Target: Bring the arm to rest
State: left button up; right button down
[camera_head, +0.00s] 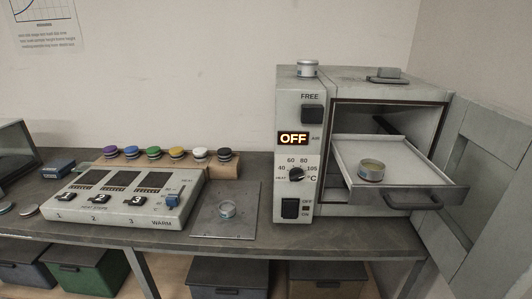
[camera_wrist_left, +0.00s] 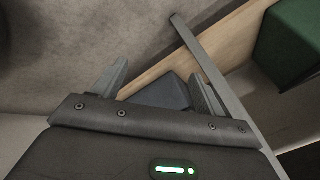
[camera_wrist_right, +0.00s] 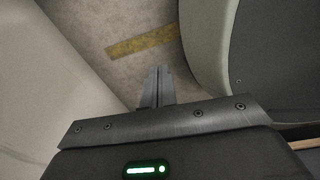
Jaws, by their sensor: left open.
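My left gripper (camera_wrist_left: 160,84) shows in the left wrist view with its two fingers wide apart, empty, over the floor and a strip of the lower shelf. My right gripper (camera_wrist_right: 158,72) shows in the right wrist view with its fingers together and nothing visible between them, above the floor. Neither gripper nor arm is in the head view. The oven (camera_head: 294,180) on the bench has its door (camera_head: 492,165) open and its display reads OFF.
A three-plate heater panel (camera_head: 125,203) stands left on the bench (camera_head: 260,249), before a rack (camera_head: 228,168) of several coloured knobs. A green bin (camera_head: 82,270) stands below. A yellow floor stripe (camera_wrist_right: 140,42) lies under my right gripper.

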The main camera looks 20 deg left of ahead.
pick_arm(q)
jog(key=s+d+f+n+g, duration=0.2)
jog(key=s+d+f+n, duration=0.1)
jog(key=s+d+f, duration=0.6)
jog(key=s+d+f+g+h+p, duration=0.1)
jog(key=s+d+f, duration=0.1)
jog(key=d, duration=0.5)
jog(key=s+d+f+g+h, duration=0.1)
jog(key=s+d, duration=0.3)
jog(key=d, duration=0.4)
jog(key=shift+s+f+p, duration=0.2)
jog(key=shift+f+p, duration=0.15)
jog(key=shift+f, duration=0.05)
pick_arm(e)
jog(key=shift+s+a+r, duration=0.45)
jog(key=shift+s+r, duration=0.3)
jog(key=shift+r, duration=0.1)
